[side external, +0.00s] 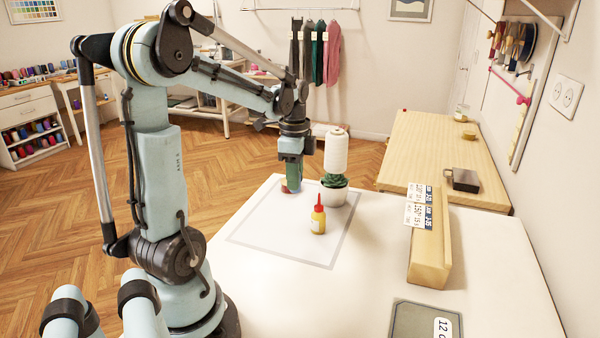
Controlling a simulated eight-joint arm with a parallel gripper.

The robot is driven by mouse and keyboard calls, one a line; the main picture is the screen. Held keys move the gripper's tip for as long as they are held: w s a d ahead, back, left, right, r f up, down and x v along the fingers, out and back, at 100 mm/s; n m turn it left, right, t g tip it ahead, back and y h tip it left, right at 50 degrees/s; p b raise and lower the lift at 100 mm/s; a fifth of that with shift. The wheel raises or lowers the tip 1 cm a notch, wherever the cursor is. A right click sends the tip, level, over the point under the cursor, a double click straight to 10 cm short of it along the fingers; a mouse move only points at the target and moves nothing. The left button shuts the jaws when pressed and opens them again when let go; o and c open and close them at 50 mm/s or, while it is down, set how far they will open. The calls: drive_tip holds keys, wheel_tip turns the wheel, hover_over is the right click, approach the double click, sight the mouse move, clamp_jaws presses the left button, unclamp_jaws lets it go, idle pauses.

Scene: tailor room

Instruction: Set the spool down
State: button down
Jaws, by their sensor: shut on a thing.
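My gripper (291,180) points down over the far part of the pale, grey-bordered mat (265,234) on the white table. It is shut on a small reddish spool (284,187), which shows at the left of the fingertips and is largely hidden by them. I cannot tell whether the spool touches the surface. A tall white thread cone (336,150) stands upright to the right of my gripper, apart from it, with its lower part hidden behind a plant.
The green plant in a white pot (333,195) stands right of my gripper. A yellow bottle with a red tip (318,219) stands in front of it. A wooden block (430,262) with labels (419,210) lies at the right. The mat's near left part is clear.

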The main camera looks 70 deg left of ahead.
drive_tip(key=s+d+n, duration=0.1)
drive_tip(key=s+d, duration=0.4)
drive_tip(key=d, duration=0.9)
drive_tip(key=s+d+n, duration=0.1)
drive_tip(key=s+d, duration=0.3)
drive_tip(key=d, duration=1)
drive_tip(key=w+a+f, duration=0.1)
drive_tip(key=a+f, duration=0.1)
drive_tip(key=a, duration=0.1)
drive_tip(key=w+a+f, duration=0.1)
drive_tip(key=a+f, duration=0.1)
drive_tip(key=a, duration=0.2)
drive_tip(key=w+a+f, duration=0.1)
drive_tip(key=a+f, duration=0.1)
drive_tip(key=a, duration=0.2)
drive_tip(key=shift+w, duration=0.2)
drive_tip(key=shift+a+f, duration=0.1)
drive_tip(key=shift+f, duration=2.05)
drive_tip(key=c, duration=0.9)
unclamp_jaws()
drive_tip(key=shift+f, duration=0.1)
drive_tip(key=shift+c, duration=0.2)
